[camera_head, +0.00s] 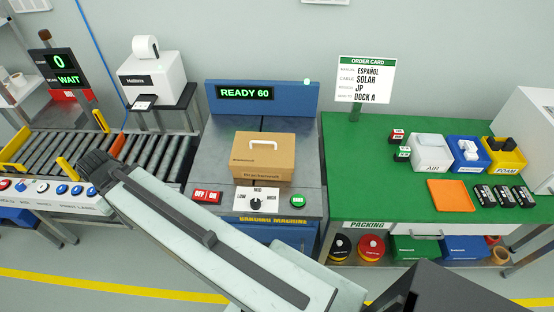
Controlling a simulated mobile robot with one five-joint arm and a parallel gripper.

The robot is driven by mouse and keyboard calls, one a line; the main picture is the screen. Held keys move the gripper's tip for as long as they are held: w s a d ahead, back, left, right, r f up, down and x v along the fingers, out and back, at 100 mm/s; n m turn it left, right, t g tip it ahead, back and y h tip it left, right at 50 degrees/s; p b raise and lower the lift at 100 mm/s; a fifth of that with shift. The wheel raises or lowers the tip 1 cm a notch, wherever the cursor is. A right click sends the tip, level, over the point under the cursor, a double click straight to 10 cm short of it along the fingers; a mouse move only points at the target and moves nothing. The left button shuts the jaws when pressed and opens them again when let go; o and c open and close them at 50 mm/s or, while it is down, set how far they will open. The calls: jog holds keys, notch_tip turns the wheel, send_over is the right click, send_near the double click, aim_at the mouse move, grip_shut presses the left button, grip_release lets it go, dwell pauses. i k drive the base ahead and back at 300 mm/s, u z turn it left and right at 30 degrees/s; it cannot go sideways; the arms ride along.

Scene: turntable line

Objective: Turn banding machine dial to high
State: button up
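The banding machine (272,219) stands in the middle with a sloped front panel. Its black dial (256,205) sits on a white plate marked LOW at left, MED at top and HIGH at right. The dial's pointer is small and seems to point up, towards MED; I cannot be sure. The machine's display (245,93) reads READY 60. My arm crosses the lower picture, in front of the machine's lower left. I can make out no gripper fingers, and nothing of mine is seen touching the dial.
A cardboard box (262,157) sits on the machine behind the dial. A red OFF/ON switch (207,196) is left of the dial and a green button (298,200) right. A roller conveyor (60,150) is at left, a green packing table (400,205) at right.

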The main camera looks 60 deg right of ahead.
aim_at(255, 203)
jog(key=z, duration=2.55)
jog(key=k, duration=0.8)
jog(key=u, duration=1)
jog(key=i, duration=1)
jog(key=k, duration=0.5)
jog(key=u, duration=0.25)
